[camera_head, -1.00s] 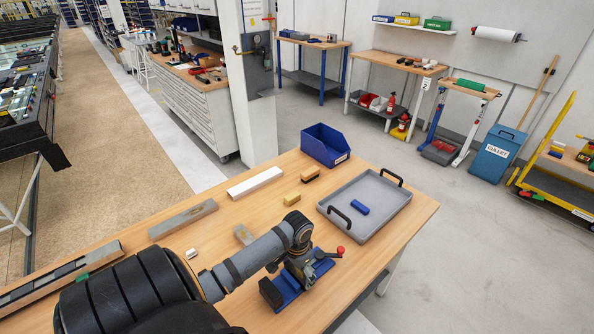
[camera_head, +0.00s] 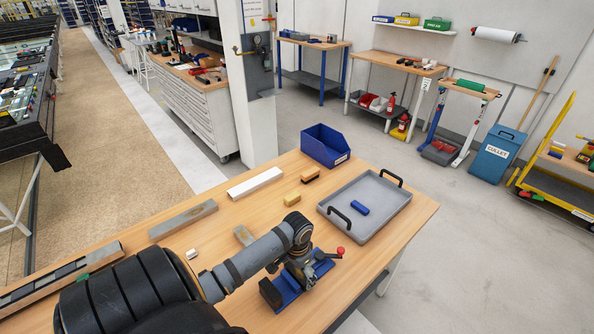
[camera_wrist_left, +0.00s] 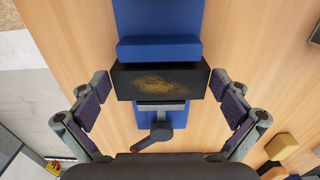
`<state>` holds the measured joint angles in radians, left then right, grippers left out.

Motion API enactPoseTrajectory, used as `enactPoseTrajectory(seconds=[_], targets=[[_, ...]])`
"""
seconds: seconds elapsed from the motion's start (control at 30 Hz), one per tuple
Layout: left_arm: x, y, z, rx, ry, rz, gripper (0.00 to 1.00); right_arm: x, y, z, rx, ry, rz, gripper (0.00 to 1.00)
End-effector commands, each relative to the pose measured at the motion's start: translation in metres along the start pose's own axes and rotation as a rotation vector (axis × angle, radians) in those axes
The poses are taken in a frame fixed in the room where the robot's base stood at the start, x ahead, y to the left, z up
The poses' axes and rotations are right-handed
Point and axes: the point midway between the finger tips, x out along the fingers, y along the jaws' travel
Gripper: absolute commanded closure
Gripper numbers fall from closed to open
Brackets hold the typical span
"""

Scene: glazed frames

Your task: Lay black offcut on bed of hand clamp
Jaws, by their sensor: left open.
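The hand clamp (camera_head: 291,297) is blue and stands near the front edge of the wooden bench. In the left wrist view its blue fixed jaw (camera_wrist_left: 160,48) is above and its lever (camera_wrist_left: 154,138) below. The black offcut (camera_wrist_left: 160,82), with a brownish patch on top, lies crosswise on the clamp bed between the blue jaw and the grey pressing plate (camera_wrist_left: 161,105). My left gripper (camera_head: 296,268) is over the clamp. In the wrist view its fingers are spread, one at each end of the offcut, with gaps visible. My right gripper is not in view.
A grey tray (camera_head: 383,222) with a blue block (camera_head: 359,208) stands right of the clamp. A blue bin (camera_head: 325,146), a yellow block (camera_head: 292,198), a white bar (camera_head: 255,183) and a grey-brown bar (camera_head: 183,219) lie behind. Bare bench separates them.

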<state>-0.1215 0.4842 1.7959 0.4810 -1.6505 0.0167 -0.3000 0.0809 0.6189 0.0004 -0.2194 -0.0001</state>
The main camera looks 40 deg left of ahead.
Motion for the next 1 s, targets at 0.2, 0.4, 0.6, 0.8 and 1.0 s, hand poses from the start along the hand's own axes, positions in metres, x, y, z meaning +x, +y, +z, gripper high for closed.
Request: enactPoseTrajectory(seconds=[0.2,0.4,0.6,0.8,1.0], targets=[[-0.038,-0.002,-0.001,0.003,0.005,-0.005,0.0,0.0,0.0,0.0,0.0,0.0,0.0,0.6],[-0.086,-0.002,-0.001,0.003,0.004,-0.006,0.0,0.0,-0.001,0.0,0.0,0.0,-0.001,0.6],[-0.114,-0.001,-0.001,0.001,0.001,-0.003,0.0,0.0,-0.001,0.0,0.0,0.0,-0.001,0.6],[-0.119,0.0,0.0,0.001,0.0,-0.001,0.0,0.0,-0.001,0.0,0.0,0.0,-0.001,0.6],[-0.119,0.0,0.0,0.0,0.0,-0.001,0.0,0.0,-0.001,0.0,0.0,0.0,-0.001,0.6]])
